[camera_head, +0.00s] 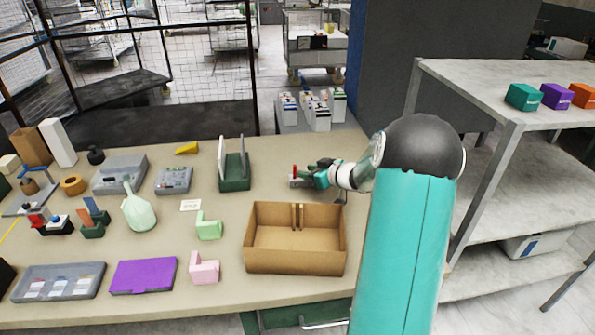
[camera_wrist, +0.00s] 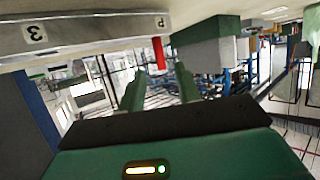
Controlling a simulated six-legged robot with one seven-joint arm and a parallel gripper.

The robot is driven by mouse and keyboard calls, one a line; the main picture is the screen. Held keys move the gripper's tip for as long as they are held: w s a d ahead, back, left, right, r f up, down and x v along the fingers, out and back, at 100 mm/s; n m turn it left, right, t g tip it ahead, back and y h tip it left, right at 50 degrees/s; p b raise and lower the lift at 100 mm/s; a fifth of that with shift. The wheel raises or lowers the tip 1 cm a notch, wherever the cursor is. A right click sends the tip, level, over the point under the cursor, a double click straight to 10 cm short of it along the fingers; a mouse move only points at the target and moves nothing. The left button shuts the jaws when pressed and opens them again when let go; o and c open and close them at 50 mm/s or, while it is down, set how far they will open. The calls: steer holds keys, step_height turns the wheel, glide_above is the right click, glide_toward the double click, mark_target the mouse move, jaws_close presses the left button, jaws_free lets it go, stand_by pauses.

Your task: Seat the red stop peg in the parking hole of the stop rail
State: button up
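The stop rail (camera_wrist: 90,32) is a pale grey bar at the top of the wrist view, marked "3" at one end and "P" at the other. The red stop peg (camera_wrist: 158,53) projects from the rail's edge by the "P" mark; its depth in the hole is hidden. In the head view the red peg (camera_head: 295,170) is upright at the rail (camera_head: 298,183). My gripper (camera_wrist: 158,88) has its two green fingers spread, with a gap between them and the peg's tip in line with that gap. In the head view my gripper (camera_head: 314,177) is just right of the peg.
An open cardboard box (camera_head: 294,270) stands in front of the rail. A green holder with upright plates (camera_head: 234,184) is to its left. Several small parts and grey fixtures cover the left of the table. A shelf rack (camera_head: 520,125) stands at the right.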

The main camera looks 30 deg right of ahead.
steer(key=v, duration=0.3)
steer(key=shift+s+r, duration=0.1)
steer(key=shift+s, duration=0.05)
stand_by(0.5)
